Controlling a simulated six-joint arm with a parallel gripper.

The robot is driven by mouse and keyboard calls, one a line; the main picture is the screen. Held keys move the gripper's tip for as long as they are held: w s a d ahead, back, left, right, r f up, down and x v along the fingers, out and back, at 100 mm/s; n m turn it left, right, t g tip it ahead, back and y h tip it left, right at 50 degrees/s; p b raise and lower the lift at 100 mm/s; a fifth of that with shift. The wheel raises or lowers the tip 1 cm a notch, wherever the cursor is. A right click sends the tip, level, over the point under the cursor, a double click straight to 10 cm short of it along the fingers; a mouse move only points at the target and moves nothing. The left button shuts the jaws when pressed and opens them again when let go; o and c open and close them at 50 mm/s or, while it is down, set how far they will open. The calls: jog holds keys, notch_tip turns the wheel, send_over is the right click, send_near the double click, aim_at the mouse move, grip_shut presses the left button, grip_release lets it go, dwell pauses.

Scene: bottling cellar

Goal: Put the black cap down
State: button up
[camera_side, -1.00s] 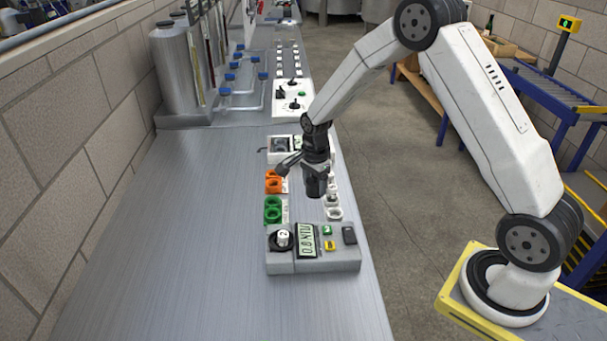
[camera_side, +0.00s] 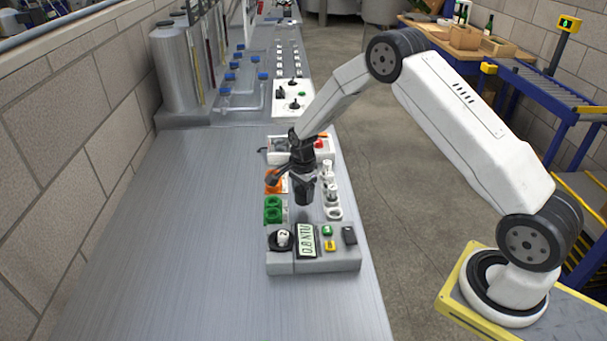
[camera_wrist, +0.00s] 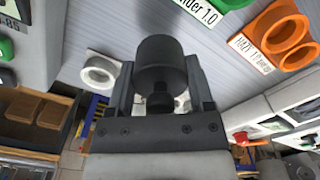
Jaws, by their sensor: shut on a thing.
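My gripper (camera_side: 303,178) points down above the steel bench, and its jaws are shut on the black cap (camera_wrist: 160,60). In the wrist view the cap is a dark cylinder held between the two fingers. In the side view the cap (camera_side: 304,194) hangs at the gripper's lower end, between the green holders and the white holders. It appears to be above the bench top; the exact gap is hard to tell.
A grey meter (camera_side: 315,262) with a display stands in front of the cap. Green holders (camera_side: 272,209) and orange holders (camera_side: 272,178) line the left, white ring holders (camera_side: 333,213) the right. The bench (camera_side: 180,240) is clear further left.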

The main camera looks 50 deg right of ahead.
aim_at(303, 209)
jog(key=shift+f, duration=1.5)
jog(key=shift+f, duration=0.15)
jog(key=o, duration=1.3)
jog(key=shift+r, duration=6.15)
